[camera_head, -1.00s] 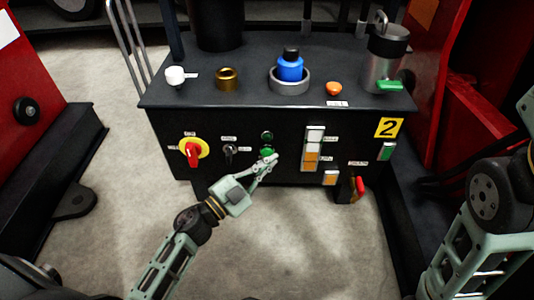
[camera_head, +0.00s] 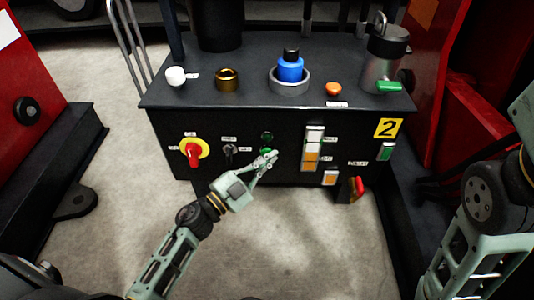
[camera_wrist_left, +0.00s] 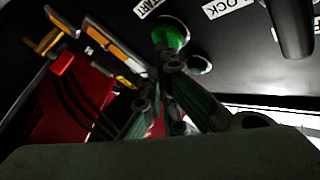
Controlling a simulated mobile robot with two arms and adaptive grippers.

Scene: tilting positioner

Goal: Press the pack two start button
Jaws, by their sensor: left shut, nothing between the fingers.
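On the front panel of the black console there are two round green buttons. The upper one (camera_head: 267,136) looks dark, and the lower one (camera_head: 265,151) is partly hidden by my left gripper (camera_head: 269,157). The left gripper is shut and empty, its fingertips close in front of the lower button; I cannot tell whether they touch it. In the left wrist view, the gripper's fingers (camera_wrist_left: 171,72) are just short of a green button (camera_wrist_left: 172,32) beside a START label (camera_wrist_left: 146,6). My right gripper is out of view.
The panel also has a red-and-yellow rotary switch (camera_head: 194,151), a black selector (camera_head: 231,150), orange-and-white stack lights (camera_head: 312,150), a red-handled switch (camera_head: 358,187) and a yellow "2" plate (camera_head: 388,128). A blue part (camera_head: 290,68) stands on top. The floor in front is clear.

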